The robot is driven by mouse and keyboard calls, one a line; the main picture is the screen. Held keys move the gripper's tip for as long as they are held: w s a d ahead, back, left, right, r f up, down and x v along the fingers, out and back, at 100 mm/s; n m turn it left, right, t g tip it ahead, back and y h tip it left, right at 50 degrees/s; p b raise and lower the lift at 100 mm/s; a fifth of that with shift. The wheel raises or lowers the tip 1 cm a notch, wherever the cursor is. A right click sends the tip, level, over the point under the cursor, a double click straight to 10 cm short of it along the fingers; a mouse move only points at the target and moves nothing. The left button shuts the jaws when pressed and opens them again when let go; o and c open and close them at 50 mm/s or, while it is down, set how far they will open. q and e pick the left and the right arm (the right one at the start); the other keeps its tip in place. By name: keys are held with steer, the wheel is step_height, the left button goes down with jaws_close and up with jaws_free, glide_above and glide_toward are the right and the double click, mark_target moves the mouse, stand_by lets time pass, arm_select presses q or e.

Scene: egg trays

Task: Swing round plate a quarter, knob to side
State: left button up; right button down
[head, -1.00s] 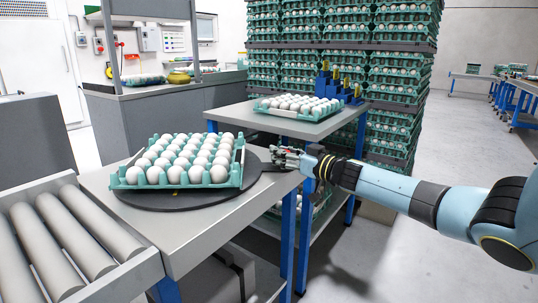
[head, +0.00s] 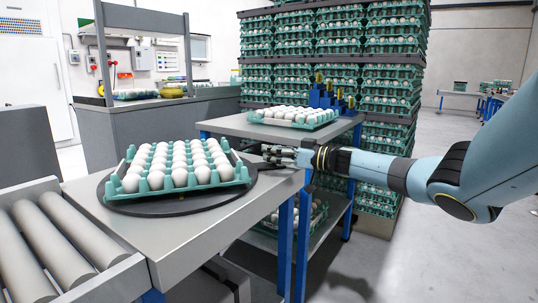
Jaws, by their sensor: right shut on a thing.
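The dark round plate (head: 160,208) lies on the grey table (head: 225,210). A teal egg tray (head: 240,173) full of white eggs sits on it. My right gripper (head: 270,155) is at the plate's right-hand far edge, low over the table. It is shut on a dark piece at the plate's rim, which seems to be the knob; the fingers mostly hide it. My left gripper is not in view.
A roller conveyor (head: 62,245) adjoins the table at the left. Behind stands a second table (head: 228,124) with another egg tray (head: 298,124) and blue holders. Tall stacks of egg trays (head: 390,90) rise behind it. Floor at the right is open.

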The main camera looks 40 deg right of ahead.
steer(key=shift+d, duration=0.35)
steer(key=c, duration=1.4)
jaws_free()
steer(key=shift+s, duration=0.1)
steer(key=o, duration=0.5)
steer(key=shift+s+d, duration=0.15)
steer(key=shift+d, duration=0.05)
steer(key=shift+a, duration=0.2)
steer(key=v, duration=1.2)
